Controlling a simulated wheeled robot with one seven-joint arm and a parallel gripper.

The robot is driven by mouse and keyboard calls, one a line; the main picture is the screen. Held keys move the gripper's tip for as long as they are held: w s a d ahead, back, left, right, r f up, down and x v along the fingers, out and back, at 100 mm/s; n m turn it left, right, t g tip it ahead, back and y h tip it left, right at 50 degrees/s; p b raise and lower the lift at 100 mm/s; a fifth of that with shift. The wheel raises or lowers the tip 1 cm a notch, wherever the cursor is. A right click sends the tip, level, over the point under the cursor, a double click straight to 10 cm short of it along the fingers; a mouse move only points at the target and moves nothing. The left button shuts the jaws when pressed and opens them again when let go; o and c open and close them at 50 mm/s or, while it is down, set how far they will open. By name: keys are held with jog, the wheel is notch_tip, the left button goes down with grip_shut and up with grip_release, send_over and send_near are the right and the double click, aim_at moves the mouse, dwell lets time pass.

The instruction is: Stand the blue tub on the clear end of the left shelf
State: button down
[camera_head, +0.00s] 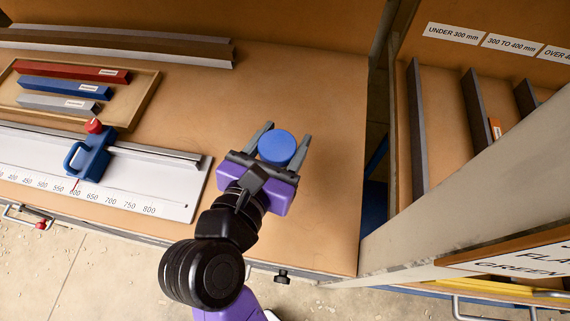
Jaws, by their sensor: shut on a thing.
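The blue tub (277,148) shows as a round blue top between the two grey fingers of my gripper (286,133). My gripper is shut on it, over the right part of the brown left shelf (335,110). From this steep view I cannot tell whether the tub touches the surface or hangs just above it. The shelf is bare around the tub, out to its right edge. The tub's lower side is hidden by my purple gripper body.
A tray (139,101) holds red, blue and grey bars at the left. In front of it lies a white scale (178,199) with a blue sliding stop (92,158). Grey rails (130,47) lie at the back. Right of a gap stands a divided rack (416,130).

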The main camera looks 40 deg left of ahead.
notch_tip(320, 180, down, 13)
jog(key=shift+r+b, duration=0.2)
jog(key=shift+b, duration=0.5)
jog(key=shift+f, duration=0.15)
jog(key=c, duration=0.6)
grip_release()
jog(key=shift+o, duration=0.2)
jog(key=v, duration=1.2)
jog(key=shift+s, duration=0.1)
